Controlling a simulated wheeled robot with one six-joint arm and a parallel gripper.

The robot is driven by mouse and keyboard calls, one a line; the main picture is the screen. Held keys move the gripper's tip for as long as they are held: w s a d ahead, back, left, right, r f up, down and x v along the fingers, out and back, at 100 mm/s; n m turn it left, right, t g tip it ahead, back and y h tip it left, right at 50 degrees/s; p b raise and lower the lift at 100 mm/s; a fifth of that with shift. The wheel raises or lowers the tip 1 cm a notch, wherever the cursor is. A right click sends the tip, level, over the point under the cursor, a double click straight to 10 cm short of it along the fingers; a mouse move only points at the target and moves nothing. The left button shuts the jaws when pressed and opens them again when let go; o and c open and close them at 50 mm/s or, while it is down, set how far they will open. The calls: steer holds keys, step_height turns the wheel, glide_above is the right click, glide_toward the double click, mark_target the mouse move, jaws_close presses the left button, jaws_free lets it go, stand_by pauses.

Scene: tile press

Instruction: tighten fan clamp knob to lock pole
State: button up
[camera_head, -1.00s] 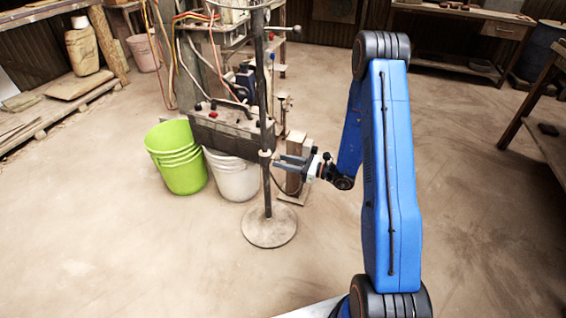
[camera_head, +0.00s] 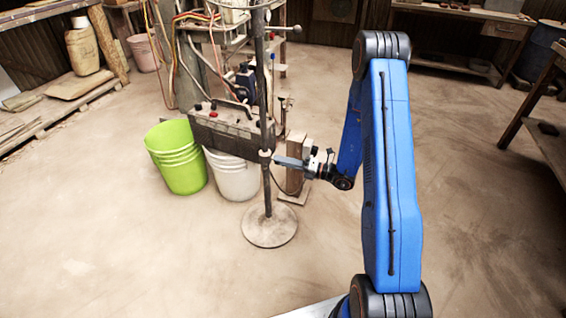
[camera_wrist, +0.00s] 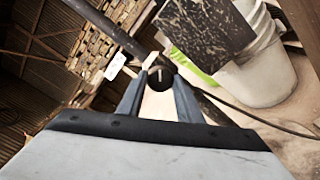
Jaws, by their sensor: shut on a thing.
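The fan's dark pole (camera_head: 267,192) stands upright on a round base (camera_head: 269,227) in the head view. It carries a pale clamp collar (camera_head: 264,156) at about mid-height. My gripper (camera_head: 277,160) reaches it from the right. In the wrist view the dark round clamp knob (camera_wrist: 160,74) with a pale mark sits between the two fingertips of my gripper (camera_wrist: 160,84), which are shut on it. The pole (camera_wrist: 112,34) runs diagonally behind the knob there. In the head view the knob is too small and covered to make out.
A green bucket (camera_head: 178,171) and a white bucket (camera_head: 233,183) stand left of the pole. The press (camera_head: 226,124) with cables is close behind it. A wooden block (camera_head: 296,158) stands behind my gripper. The floor in front is clear.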

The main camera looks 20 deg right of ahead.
steer(key=shift+m, duration=4)
steer(key=o, duration=1)
steer(key=shift+o, duration=0.2)
steer(key=v, duration=1.7)
steer(key=shift+s+d, duration=0.15)
steer(key=shift+d, duration=0.05)
